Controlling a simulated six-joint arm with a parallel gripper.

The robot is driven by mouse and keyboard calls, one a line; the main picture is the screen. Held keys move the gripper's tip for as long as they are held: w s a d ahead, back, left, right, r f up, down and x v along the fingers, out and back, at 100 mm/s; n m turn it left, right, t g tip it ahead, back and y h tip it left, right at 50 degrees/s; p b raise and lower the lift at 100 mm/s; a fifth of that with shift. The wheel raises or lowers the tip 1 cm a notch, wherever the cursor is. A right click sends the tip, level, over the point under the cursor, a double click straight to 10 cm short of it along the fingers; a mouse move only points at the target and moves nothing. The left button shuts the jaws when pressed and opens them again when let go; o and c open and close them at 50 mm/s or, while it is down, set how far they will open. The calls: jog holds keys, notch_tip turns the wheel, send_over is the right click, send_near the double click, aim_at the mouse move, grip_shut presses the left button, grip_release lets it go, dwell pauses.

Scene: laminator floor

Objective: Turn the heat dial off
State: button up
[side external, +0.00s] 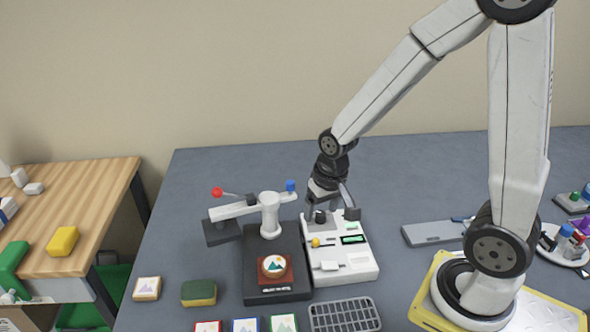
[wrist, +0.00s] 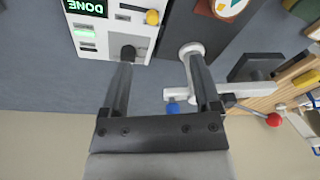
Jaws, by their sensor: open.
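The white laminator unit (side external: 345,262) stands on the grey table below my gripper (side external: 334,207). A black round knob (side external: 320,216), which looks like the heat dial, sits near the unit's back left corner. In the wrist view the knob (wrist: 128,52) is at the tip of the left finger, partly covered by it. I cannot tell whether they touch. My gripper (wrist: 159,62) is open, with nothing between its fingers. A yellow knob (wrist: 152,17) is further along the same edge. The unit's display (wrist: 87,7) reads DONE in green. The dial's marking is not readable.
A dark press (side external: 277,292) with a white column (side external: 270,215) and red-tipped lever (side external: 217,192) stands close on the left. In the wrist view the right finger is near that column (wrist: 192,50). A wire rack (side external: 344,314) lies in front. The table behind is clear.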

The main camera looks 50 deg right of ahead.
aim_at(321, 213)
jog(key=w+d+f+m, duration=0.1)
jog(key=w+d+m, duration=0.1)
jog(key=d+m, duration=0.1)
jog(key=w+d+f+m+g, duration=0.1)
jog(key=w+d+m, duration=0.1)
jog(key=d+m, duration=0.1)
jog(key=w+d+f+m, duration=0.2)
jog(key=d+m, duration=0.2)
jog(key=shift+g, duration=0.4)
jog(key=shift+a, duration=0.1)
jog(key=shift+f, duration=3.85)
grip_shut()
